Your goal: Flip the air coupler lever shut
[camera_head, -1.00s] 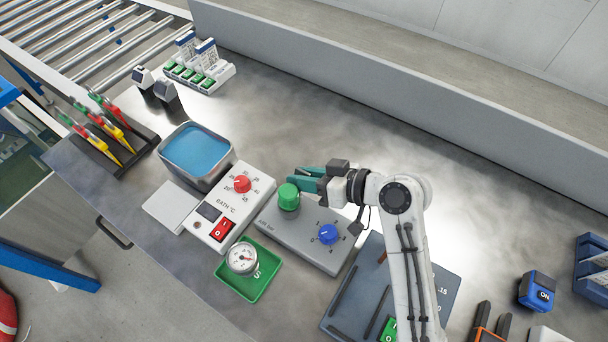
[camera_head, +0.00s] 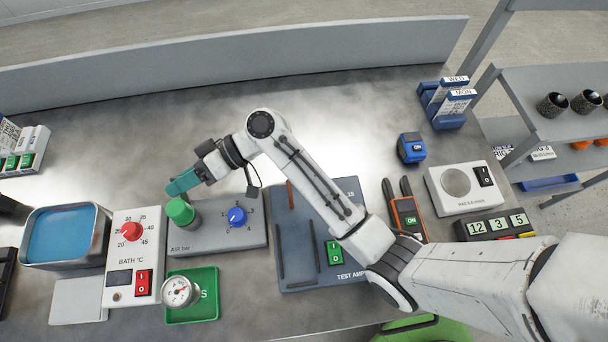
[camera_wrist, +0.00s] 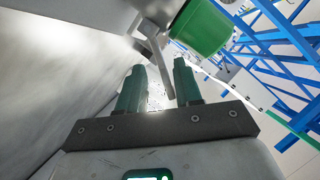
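The grey air box (camera_head: 250,238), marked "AIR bar", stands on the bench with a green cap-shaped coupler part (camera_head: 180,211) at its left end. In the wrist view the green part (camera_wrist: 203,28) is at the upper right. Beside it a grey lever (camera_wrist: 154,52) slants down, its lower end appearing between my fingers. My gripper (camera_head: 178,186) has teal fingers and sits just behind the green part. The wrist view shows my gripper (camera_wrist: 159,80) open, fingers apart; I cannot tell whether either touches the lever. The lever is hidden in the head view.
A blue dial (camera_head: 237,217) is on the air box. The bath controller (camera_head: 120,285) and blue-filled bath (camera_head: 102,240) are to its left. A pressure gauge (camera_head: 178,291) lies in a green tray (camera_head: 207,304) in front. The test plate (camera_head: 300,265) is right, under my arm.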

